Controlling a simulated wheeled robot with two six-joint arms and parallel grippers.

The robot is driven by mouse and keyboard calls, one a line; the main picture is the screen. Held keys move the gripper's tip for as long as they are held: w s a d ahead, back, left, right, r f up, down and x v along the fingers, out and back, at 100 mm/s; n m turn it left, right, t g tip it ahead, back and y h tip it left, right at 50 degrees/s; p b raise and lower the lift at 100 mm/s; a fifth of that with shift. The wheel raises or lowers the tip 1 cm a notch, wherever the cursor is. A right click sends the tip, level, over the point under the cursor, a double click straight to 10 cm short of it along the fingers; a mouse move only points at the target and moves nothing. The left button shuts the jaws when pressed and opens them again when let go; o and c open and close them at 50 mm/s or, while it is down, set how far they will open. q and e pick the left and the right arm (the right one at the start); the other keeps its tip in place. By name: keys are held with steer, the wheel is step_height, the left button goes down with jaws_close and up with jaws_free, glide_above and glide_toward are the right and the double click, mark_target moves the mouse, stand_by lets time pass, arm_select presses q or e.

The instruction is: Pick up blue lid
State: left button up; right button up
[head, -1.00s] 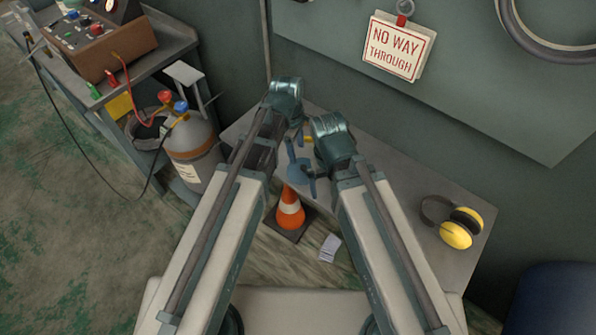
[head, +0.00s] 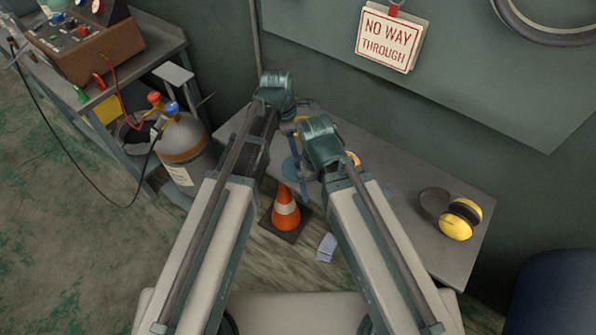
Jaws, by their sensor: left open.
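A yellow item (head: 300,119) and an orange item (head: 353,158) show partly near my wrists. Yellow earmuffs (head: 460,219) lie on the bench (head: 405,205) at right. An orange cone (head: 286,211) stands below. A gas cylinder (head: 187,150) stands left.

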arm_select(q)
steer(key=b, duration=0.4)
glide_above(298, 163)
steer(key=shift+s+a+f, duration=0.1)
steer(key=shift+a+f, duration=0.05)
steer(key=shift+f, duration=0.75)
steer(key=shift+s+a+f, duration=0.1)
steer(key=shift+s+f, duration=0.05)
steer(key=shift+f, duration=0.75)
steer(key=shift+s+a+f, duration=0.1)
steer(key=shift+a+f, duration=0.05)
steer(key=shift+f, duration=0.75)
steer(key=f+b, duration=0.1)
steer(key=b, duration=0.1)
steer(key=f+b, duration=0.1)
steer(key=f, duration=0.1)
steer(key=f+b, duration=0.2)
steer(key=shift+w+d+f+b, duration=0.15)
steer(key=shift+w+d+b, duration=0.1)
steer(key=shift+w+b, duration=0.05)
jaws_close()
